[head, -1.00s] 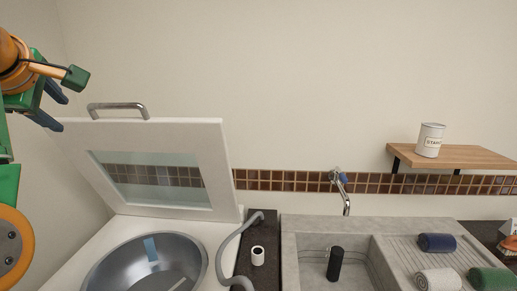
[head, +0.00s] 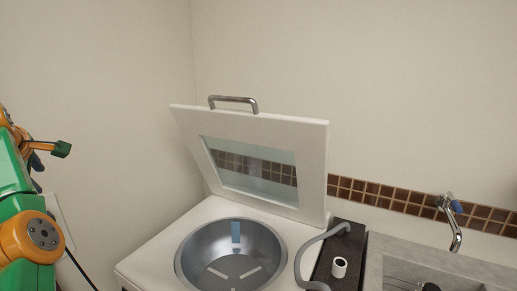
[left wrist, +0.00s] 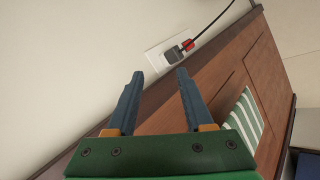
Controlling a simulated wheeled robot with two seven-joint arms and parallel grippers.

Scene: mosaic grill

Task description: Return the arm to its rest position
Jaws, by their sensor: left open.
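My left arm shows at the left edge of the head view, with the left gripper (head: 37,165) partly hidden behind my own arm links. In the left wrist view the left gripper (left wrist: 155,88) is open, its two blue fingers apart with nothing between them. It points toward a wall outlet with a plug and a wooden cabinet. My right gripper is in neither view.
The washer's white lid (head: 310,165) with a metal handle stands raised above an open steel drum (head: 190,262). A grey hose (head: 300,262), a white cup (head: 339,267) and a sink with a tap (head: 455,235) lie to the right. A wooden cabinet (left wrist: 215,80) and an outlet (left wrist: 155,60) show near the left gripper.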

